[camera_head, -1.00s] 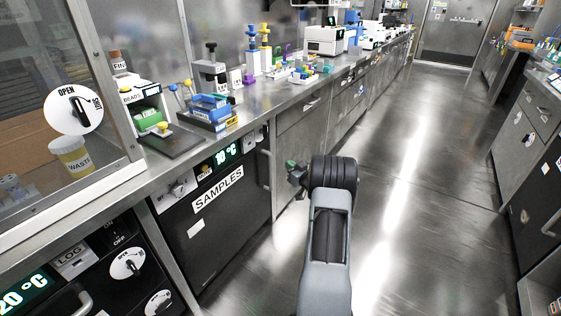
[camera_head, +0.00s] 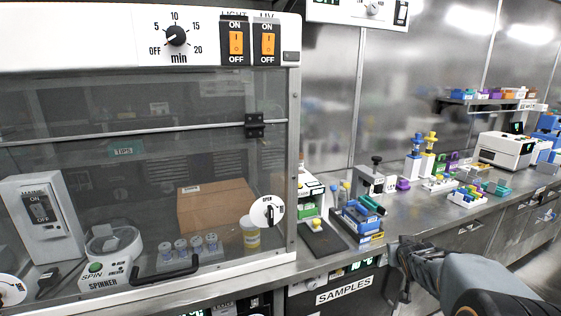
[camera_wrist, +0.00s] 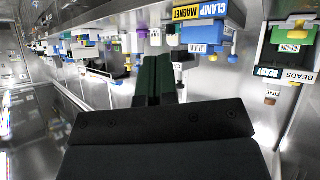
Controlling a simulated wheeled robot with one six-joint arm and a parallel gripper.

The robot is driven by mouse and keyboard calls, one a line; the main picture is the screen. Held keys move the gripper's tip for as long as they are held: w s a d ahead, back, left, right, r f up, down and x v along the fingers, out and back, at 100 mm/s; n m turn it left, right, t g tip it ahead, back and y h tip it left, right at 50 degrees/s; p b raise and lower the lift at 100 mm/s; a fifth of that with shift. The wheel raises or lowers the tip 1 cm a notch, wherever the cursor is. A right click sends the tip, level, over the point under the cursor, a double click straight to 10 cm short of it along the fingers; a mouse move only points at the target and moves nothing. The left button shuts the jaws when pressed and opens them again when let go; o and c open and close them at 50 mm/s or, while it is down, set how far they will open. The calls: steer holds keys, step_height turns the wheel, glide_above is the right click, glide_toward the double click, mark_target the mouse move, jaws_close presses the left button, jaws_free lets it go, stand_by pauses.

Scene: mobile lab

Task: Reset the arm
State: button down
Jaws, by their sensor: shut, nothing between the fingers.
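My gripper (camera_wrist: 163,80) shows in the wrist view with its dark green fingers together and nothing between them. That view is upside down, with the bench along the top and its items hanging downward. In the head view my arm (camera_head: 480,280) reaches in from the lower right. Its dark wrist part (camera_head: 412,258) is at the bench's front edge, to the right of the SAMPLES label. I cannot tell clearly from the head view whether any part of the gripper touches the bench items.
A glass-fronted cabinet (camera_head: 140,130) stands at left. On the bench are blue racks (camera_head: 355,222), a black stand (camera_head: 323,240), coloured pipette holders (camera_head: 430,150) and a white machine (camera_head: 503,150). A SAMPLES unit (camera_head: 345,291) sits below. Open floor shows at lower right.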

steer(key=s+a+r+n+g+y+p, duration=0.1)
steer(key=s+a+r+g+y+p, duration=0.1)
steer(key=s+a+r+p, duration=0.3)
steer(key=s+a+r+n+g+y+p, duration=0.1)
steer(key=s+a+r+g+p, duration=0.4)
steer(key=s+a, duration=0.8)
steer(key=s+r+y, duration=0.1)
steer(key=s, duration=0.3)
steer(key=shift+s+r, duration=0.2)
steer(key=shift+r, duration=0.1)
